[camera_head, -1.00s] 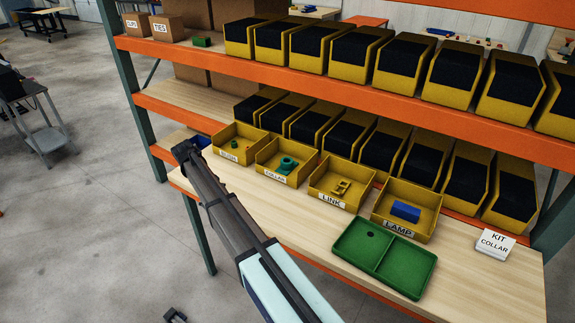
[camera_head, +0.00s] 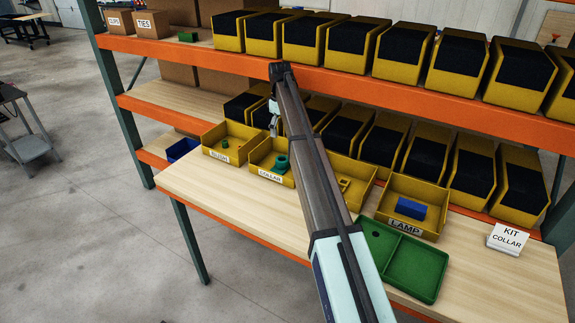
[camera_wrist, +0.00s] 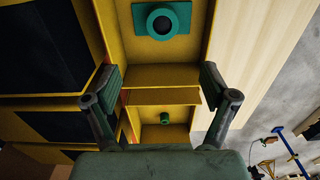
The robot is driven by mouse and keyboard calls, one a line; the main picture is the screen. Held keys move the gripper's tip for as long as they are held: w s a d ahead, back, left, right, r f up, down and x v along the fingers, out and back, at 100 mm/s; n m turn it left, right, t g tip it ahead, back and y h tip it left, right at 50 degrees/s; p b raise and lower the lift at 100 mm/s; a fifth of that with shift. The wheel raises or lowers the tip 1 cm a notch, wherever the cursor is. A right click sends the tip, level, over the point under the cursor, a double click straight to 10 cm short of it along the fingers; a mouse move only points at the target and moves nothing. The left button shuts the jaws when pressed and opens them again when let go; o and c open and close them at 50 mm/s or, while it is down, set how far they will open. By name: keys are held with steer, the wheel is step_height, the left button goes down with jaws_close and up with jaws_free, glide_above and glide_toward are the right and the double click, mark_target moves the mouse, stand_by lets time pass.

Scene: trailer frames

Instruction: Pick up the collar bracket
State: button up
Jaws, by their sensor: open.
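The collar bracket (camera_head: 281,164) is a green part with a round ring on a flat plate. It lies in the yellow bin labelled COLLAR (camera_head: 259,160). In the wrist view the collar bracket (camera_wrist: 162,21) shows at the top, beyond the fingertips, with its ring facing the camera. My gripper (camera_head: 273,124) hangs above the bins, near the back left of the COLLAR bin, partly hidden by my arm. In the wrist view my gripper (camera_wrist: 160,82) is open, its fingers wide apart with nothing between them.
The bin at left holds a small green part (camera_head: 225,144). The link bin (camera_head: 357,173) is partly behind my arm, and the LAMP bin (camera_head: 433,195) holds a blue block (camera_head: 410,208). A green tray (camera_head: 416,266) and a KIT COLLAR card (camera_head: 508,239) are at right. Stacked yellow bins stand close behind.

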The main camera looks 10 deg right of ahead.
steer(key=p, duration=0.3)
glide_above(282, 161)
steer(key=w, duration=0.1)
step_height(282, 161, down, 9)
steer(key=shift+a+f, duration=0.1)
steer(key=shift+a, duration=0.05)
steer(key=shift+s+f, duration=0.15)
steer(key=shift+f, duration=0.4)
steer(key=f+p, duration=0.1)
steer(key=f, duration=0.1)
steer(key=f+p, duration=0.1)
steer(key=f, duration=0.1)
steer(key=shift+s+d+f, duration=0.15)
steer(key=shift+s+d, duration=0.05)
jaws_close()
